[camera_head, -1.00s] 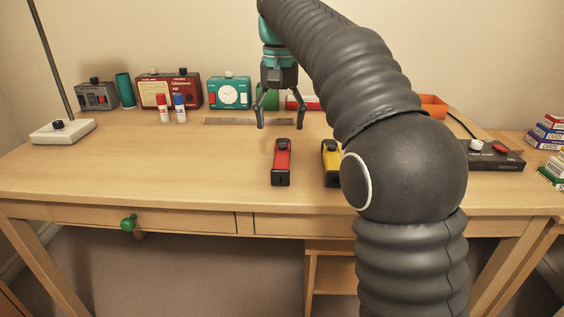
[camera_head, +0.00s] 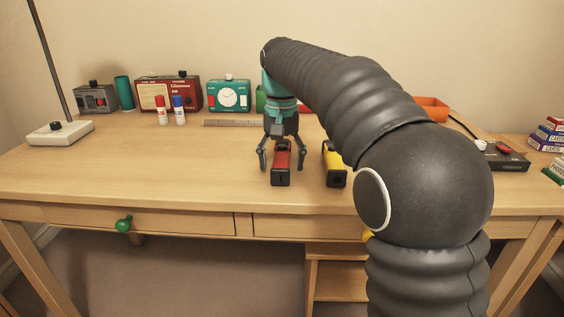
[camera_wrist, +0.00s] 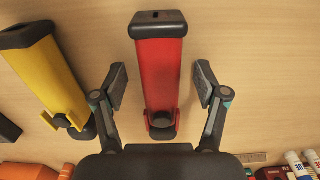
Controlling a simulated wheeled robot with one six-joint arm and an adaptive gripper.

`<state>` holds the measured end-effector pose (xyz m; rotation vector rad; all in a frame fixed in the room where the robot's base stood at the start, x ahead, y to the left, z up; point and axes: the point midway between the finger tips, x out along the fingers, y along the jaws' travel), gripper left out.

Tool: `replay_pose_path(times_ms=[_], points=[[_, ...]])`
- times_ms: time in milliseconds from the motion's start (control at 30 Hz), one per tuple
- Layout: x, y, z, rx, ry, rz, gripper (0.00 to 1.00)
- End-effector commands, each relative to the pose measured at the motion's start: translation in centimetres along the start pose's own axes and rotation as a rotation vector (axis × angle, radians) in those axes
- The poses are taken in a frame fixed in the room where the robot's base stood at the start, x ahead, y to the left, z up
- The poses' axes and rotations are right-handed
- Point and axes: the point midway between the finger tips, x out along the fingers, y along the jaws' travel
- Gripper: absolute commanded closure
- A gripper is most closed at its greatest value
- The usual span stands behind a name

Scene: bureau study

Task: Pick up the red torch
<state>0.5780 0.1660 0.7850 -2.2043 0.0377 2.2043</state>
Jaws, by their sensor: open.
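The red torch (camera_head: 281,165), with black ends, lies on the desk, its length running front to back. It also shows in the wrist view (camera_wrist: 158,75), between the fingers. My gripper (camera_head: 281,166) is open and low over the torch, with one finger on each side. In the wrist view my gripper (camera_wrist: 161,87) shows a gap between each finger and the torch. The torch's far part is partly hidden by my gripper in the head view.
A yellow torch (camera_head: 334,162) lies just right of the red one and also shows in the wrist view (camera_wrist: 50,75). A ruler (camera_head: 232,123), a white-faced teal clock (camera_head: 229,95) and glue sticks (camera_head: 162,110) stand or lie behind. The desk's left front (camera_head: 150,180) is clear.

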Motion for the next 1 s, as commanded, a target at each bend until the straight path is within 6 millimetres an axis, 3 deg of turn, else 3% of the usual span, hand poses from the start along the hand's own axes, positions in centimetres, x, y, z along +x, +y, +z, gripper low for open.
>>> replay_pose_path(times_ms=[133, 400, 433, 767, 1000], points=[[0.0, 0.0, 0.0, 0.000, 0.000, 0.000, 0.27], [0.0, 0.0, 0.0, 0.000, 0.000, 0.000, 0.95], [0.0, 0.0, 0.0, 0.000, 0.000, 0.000, 0.99], [-0.4, 0.0, 0.0, 0.000, 0.001, 0.000, 0.99], [-3.0, 0.0, -0.1, 0.000, 0.003, -0.001, 0.99]])
